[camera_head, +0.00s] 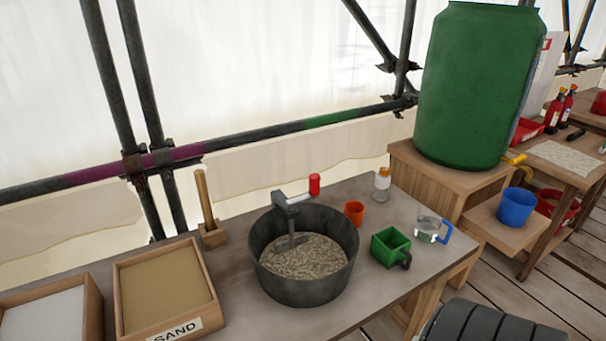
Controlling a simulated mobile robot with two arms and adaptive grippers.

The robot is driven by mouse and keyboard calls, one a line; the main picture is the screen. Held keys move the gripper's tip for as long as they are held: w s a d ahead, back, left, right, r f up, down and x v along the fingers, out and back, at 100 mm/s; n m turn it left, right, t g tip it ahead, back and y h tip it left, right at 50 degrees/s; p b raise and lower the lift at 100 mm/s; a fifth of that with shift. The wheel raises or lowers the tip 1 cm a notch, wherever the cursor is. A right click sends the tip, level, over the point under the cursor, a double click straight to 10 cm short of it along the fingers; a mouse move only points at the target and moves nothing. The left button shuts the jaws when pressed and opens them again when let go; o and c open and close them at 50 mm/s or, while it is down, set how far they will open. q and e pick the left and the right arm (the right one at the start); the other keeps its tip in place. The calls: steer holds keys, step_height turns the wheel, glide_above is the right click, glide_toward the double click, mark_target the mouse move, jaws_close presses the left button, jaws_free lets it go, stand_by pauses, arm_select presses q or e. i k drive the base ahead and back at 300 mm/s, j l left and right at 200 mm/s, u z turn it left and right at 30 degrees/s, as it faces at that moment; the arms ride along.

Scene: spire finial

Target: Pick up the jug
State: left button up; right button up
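The jug (428,229) is a clear vessel with a blue handle on its right side. It stands upright on the right end of the grey worktop (345,312), near the right edge, and seems to hold some clear liquid. Nothing touches it. Neither of my grippers is in view.
A green handled box (390,246) stands just left of the jug. A blue bucket (516,206) stands right, below a green barrel (475,90).

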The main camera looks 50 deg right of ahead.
mark_target(427, 230)
steer(key=z, duration=1.45)
